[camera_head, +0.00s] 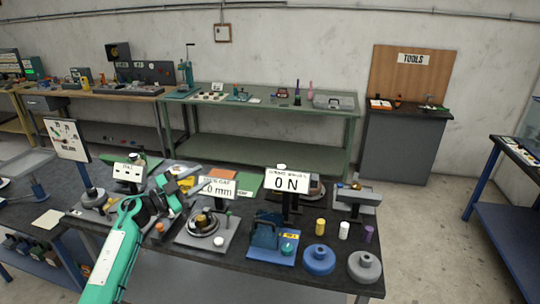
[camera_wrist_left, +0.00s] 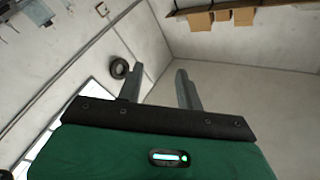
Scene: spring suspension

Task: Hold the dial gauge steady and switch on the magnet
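My left gripper (camera_head: 176,192) is over the left part of the dark workbench (camera_head: 335,277), its green arm coming in from the lower left. In the left wrist view its two grey fingers (camera_wrist_left: 160,88) stand apart with nothing between them. A display reading "0 mm" (camera_head: 218,188) stands just right of the gripper, behind a grey plate with a round metal fixture (camera_head: 204,223). I cannot clearly pick out the dial gauge or its magnet switch at this size; the gripper and arm hide part of the bench. My right gripper is not in view.
A display reading "0 N" (camera_head: 289,183) stands above a blue fixture (camera_head: 268,237). A blue round weight (camera_head: 319,259), a grey round weight (camera_head: 365,267) and small coloured cylinders sit at the bench's right.

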